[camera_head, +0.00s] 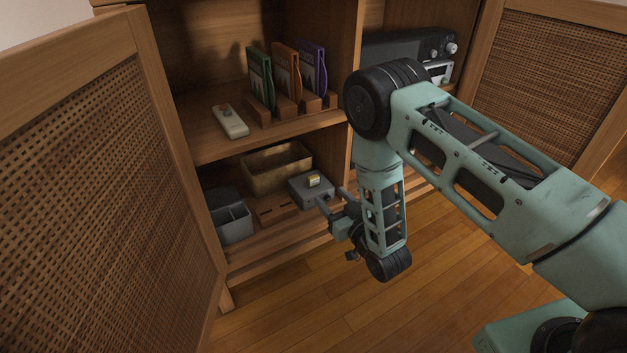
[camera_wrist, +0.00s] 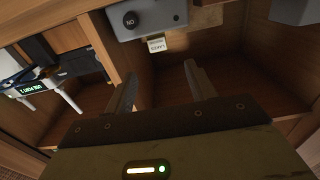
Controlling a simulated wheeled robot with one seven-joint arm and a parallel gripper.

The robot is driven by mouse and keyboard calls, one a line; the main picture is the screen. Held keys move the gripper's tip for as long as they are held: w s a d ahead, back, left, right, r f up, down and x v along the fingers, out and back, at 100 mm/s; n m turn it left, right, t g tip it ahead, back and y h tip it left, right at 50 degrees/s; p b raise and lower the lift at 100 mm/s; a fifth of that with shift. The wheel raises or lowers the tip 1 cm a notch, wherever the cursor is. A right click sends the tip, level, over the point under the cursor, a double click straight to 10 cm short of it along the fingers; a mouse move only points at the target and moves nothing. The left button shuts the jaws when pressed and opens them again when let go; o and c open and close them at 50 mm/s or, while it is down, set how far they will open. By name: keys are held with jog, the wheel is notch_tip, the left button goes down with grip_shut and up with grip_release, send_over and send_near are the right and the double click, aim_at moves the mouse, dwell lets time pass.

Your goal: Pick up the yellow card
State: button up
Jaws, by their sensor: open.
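The yellow card (camera_head: 314,180) is a small pale-yellow piece at the top of a grey box-like device (camera_head: 306,196) on the lower cabinet shelf. In the wrist view the card (camera_wrist: 157,44) is cream with small print, at the edge of the grey device (camera_wrist: 150,15), which has a dark round knob. I cannot tell how deep the card sits in it. My gripper (camera_head: 334,198) is at the front of the lower shelf, close to the device. In the wrist view my gripper (camera_wrist: 160,72) is open, its fingers apart with nothing between them, and the card lies beyond the tips.
A tan bin (camera_head: 276,168), a wooden block (camera_head: 275,209) and a grey divided box (camera_head: 232,222) share the lower shelf. A white remote (camera_head: 230,121) and upright folders (camera_head: 286,72) are on the shelf above. The cabinet doors stand open at both sides.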

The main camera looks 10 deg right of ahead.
aim_at(315, 178)
jog(key=b+x, duration=0.3)
jog(key=x, duration=0.7)
jog(key=shift+w, duration=0.35)
jog(key=c, duration=1)
